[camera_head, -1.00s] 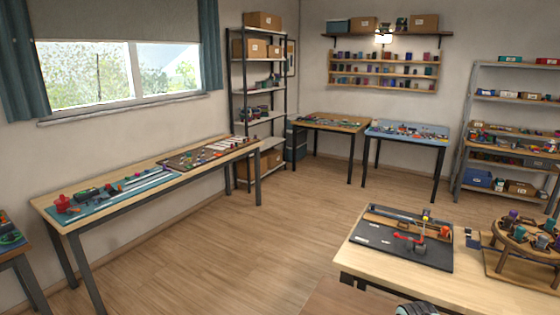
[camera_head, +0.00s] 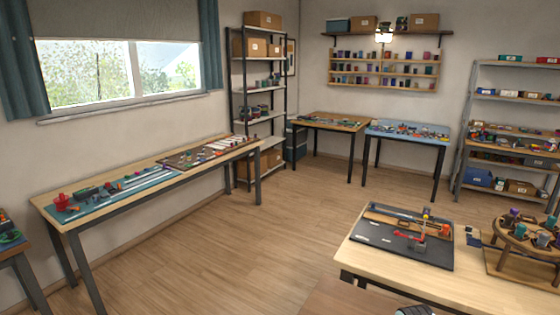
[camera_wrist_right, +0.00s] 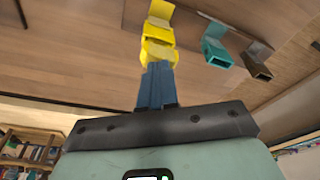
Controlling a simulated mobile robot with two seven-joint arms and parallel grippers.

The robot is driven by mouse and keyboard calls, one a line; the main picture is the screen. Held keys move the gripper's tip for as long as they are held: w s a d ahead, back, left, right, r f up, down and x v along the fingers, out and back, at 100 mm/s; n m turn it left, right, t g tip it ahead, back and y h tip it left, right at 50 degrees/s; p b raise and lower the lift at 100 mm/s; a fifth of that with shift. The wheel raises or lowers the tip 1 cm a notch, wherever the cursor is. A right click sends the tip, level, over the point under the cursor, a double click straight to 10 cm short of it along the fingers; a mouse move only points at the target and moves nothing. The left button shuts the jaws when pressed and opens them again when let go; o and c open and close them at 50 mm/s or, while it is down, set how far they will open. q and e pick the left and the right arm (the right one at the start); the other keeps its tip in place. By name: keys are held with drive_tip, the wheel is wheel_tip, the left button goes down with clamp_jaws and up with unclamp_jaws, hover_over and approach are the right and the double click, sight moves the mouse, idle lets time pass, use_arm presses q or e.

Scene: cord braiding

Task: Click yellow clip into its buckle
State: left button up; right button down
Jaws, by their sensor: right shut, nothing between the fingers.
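In the right wrist view, my right gripper (camera_wrist_right: 157,76) reaches up the picture with its blue fingers shut together. A yellow piece (camera_wrist_right: 158,50) lies right at the fingertips in the picture; I cannot tell whether they touch it. Just above it is a second, open-ended yellow piece (camera_wrist_right: 157,13). The two yellow pieces look close or touching; which is the clip and which the buckle, and whether they are joined, I cannot tell. My left gripper is out of view. I cannot make out the clip and buckle in the head view.
In the right wrist view, a teal buckle (camera_wrist_right: 216,47) and a brown buckle (camera_wrist_right: 257,62) are right of the yellow pieces. In the head view, a table (camera_head: 465,287) at lower right holds a black board (camera_head: 386,250) and a round wooden stand (camera_head: 516,245). The middle floor (camera_head: 270,225) is clear.

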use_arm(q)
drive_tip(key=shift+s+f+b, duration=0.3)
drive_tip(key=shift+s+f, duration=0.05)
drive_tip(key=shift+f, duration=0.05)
use_arm(e)
drive_tip(key=shift+f, duration=0.6)
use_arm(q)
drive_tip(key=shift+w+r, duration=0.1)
use_arm(e)
drive_tip(key=shift+r, duration=0.15)
drive_tip(key=shift+w+r+p, duration=0.1)
drive_tip(key=shift+r+p, duration=0.8)
drive_tip(key=shift+r, duration=0.75)
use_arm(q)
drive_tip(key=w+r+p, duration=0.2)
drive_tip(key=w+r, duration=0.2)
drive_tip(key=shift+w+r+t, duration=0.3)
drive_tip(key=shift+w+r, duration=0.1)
use_arm(e)
wheel_tip(320, 180, up, 4)
drive_tip(key=shift+r, duration=0.25)
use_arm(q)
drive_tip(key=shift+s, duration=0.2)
